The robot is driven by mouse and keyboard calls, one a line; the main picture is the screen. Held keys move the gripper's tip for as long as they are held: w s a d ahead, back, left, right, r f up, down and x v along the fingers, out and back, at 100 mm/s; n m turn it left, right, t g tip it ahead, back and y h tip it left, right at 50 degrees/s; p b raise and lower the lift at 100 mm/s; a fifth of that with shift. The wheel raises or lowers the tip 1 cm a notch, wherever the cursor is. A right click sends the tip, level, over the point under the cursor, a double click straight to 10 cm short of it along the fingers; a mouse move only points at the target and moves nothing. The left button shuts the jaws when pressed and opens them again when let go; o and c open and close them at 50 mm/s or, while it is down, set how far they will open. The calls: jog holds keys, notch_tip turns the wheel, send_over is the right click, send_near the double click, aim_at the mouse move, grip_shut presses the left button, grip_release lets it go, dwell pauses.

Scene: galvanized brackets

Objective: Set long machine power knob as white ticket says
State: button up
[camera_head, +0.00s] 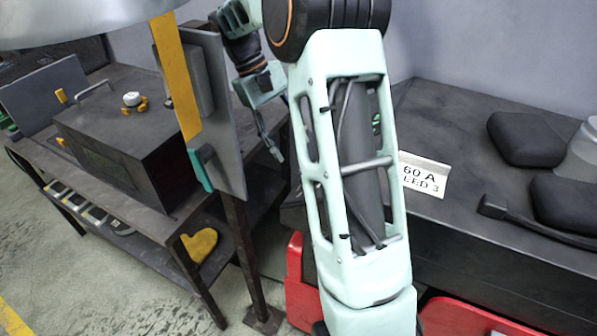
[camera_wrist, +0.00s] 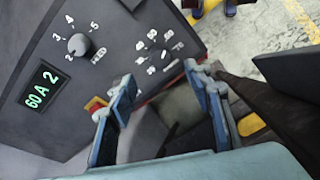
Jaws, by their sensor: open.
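The white ticket (camera_head: 424,177) lies on a dark long surface at the right in the head view. My arm covers its left part; the readable text is "60 A" and "EED 3". The wrist view shows a dark control panel (camera_wrist: 110,20) with a green display (camera_wrist: 42,86) reading "60 A 2". A knob (camera_wrist: 78,45) on it has numbers from 2 to 5 around it.
A dark box (camera_head: 135,135) stands on a workbench at the left. An upright grey plate (camera_head: 215,110) with a yellow strip stands near my gripper (camera_head: 280,128). A yellow glove (camera_head: 200,245) lies on the lower shelf. Black pads (camera_head: 525,138) sit at the right.

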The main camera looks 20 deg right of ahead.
jog(key=x, duration=0.9)
jog(key=shift+s+f, duration=0.1)
jog(key=shift+c, duration=0.2)
jog(key=c, duration=1.1)
jog(key=shift+f+m+b, duration=0.1)
jog(key=shift+m+b, duration=0.2)
jog(key=shift+m, duration=0.4)
jog(key=o, duration=1.1)
jog(key=shift+o, duration=0.2)
